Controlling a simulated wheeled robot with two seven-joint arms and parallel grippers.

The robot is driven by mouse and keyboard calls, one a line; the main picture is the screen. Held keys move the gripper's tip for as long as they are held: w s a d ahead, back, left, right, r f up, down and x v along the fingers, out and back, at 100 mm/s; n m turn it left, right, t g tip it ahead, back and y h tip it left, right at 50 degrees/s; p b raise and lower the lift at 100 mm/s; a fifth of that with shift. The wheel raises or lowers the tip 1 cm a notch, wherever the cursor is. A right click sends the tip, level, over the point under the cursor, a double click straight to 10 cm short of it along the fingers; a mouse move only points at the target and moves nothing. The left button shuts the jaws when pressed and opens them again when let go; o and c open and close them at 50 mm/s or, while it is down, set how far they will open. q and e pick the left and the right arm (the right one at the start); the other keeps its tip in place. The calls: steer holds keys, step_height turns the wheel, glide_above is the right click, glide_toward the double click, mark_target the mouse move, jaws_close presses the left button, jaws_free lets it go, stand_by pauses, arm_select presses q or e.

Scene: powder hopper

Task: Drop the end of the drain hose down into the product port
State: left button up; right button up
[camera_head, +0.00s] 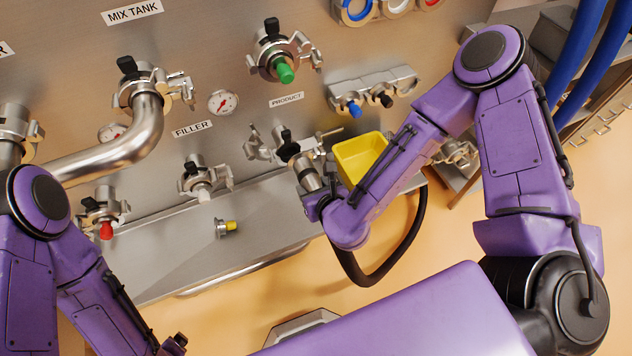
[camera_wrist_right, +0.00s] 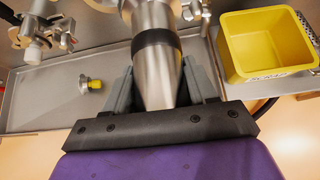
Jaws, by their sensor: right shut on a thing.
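The drain hose is black (camera_head: 410,243) and hangs in a loop below my right arm. Its steel end (camera_head: 307,174) is held in my right gripper (camera_head: 314,192), just below the product port (camera_head: 287,149) under the PRODUCT label. In the right wrist view the fingers (camera_wrist_right: 160,92) are shut on either side of the steel hose end (camera_wrist_right: 155,72), which has a dark band. The hose end overlaps the port in view; I cannot tell whether it is inside. My left gripper (camera_head: 174,346) is at the bottom edge, mostly cut off.
A yellow bin (camera_head: 360,152) sits on a shelf right of the port and also shows in the right wrist view (camera_wrist_right: 266,45). A small yellow-ended fitting (camera_head: 228,227) lies on the steel tray (camera_head: 160,262). Clamped ports and a bent pipe (camera_head: 140,140) fill the panel.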

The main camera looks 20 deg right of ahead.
mark_target(300, 166)
steer(key=w, duration=0.3)
steer(key=shift+w+a+f, duration=0.1)
steer(key=shift+a+f, duration=0.1)
steer(key=shift+a, duration=0.15)
steer(key=shift+w, duration=0.95)
steer(key=shift+w+f, duration=0.2)
steer(key=shift+w, duration=1.3)
steer(key=shift+w+f, duration=0.15)
steer(key=shift+f, duration=0.15)
steer(key=shift+f+b, duration=0.4)
steer(key=shift+b, duration=0.25)
steer(key=shift+f+b, duration=0.6)
steer(key=shift+f, duration=0.1)
steer(key=shift+f+b, duration=0.55)
steer(key=shift+b, duration=0.05)
steer(key=shift+f+b, duration=0.3)
steer(key=shift+b, duration=0.05)
